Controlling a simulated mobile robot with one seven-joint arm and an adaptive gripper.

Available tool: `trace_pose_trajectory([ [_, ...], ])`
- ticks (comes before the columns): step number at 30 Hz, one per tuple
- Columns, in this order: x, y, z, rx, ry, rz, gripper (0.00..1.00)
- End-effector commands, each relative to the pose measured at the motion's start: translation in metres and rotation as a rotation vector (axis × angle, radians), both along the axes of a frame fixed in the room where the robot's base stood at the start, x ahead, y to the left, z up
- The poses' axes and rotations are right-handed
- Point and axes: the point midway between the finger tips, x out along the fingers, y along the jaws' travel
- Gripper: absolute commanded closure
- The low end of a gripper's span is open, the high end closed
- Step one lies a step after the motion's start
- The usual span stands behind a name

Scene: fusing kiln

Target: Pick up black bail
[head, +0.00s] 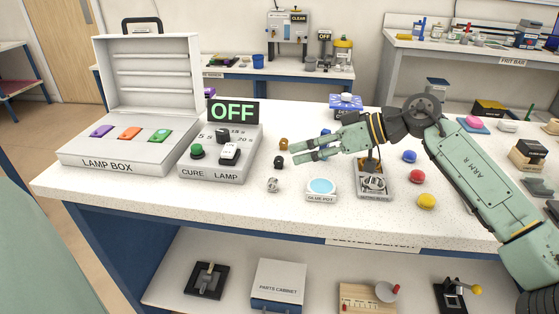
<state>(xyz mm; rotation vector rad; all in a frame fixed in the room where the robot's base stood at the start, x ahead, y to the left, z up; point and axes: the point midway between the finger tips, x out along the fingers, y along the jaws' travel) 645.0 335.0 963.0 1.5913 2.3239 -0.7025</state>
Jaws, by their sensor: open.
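The black bail (279,162) appears to be the small dark piece on the white speckled worktop (245,206), right of the cure lamp box. A bronze-coloured small piece (284,144) lies just behind it, and a silver one (272,185) lies in front of it. My gripper (294,154) reaches in from the right, with its fingers pointing left. It is open and empty, its fingertips close to the right of the black bail in the picture. I cannot tell its exact height above the worktop.
The cure lamp box (213,172) with an OFF sign (234,112) stands left of the small pieces. The open lamp box (110,155) is further left. A glue pot (321,197) sits in front of my gripper. Coloured knobs (418,176) lie to the right.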

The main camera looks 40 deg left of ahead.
Motion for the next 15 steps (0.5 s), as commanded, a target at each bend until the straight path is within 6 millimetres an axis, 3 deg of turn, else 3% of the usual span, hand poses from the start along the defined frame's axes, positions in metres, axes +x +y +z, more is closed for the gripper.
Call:
trace_pose_trajectory([
  [15, -0.021, 0.044, -0.030, 0.003, 0.001, 0.000, 0.56],
])
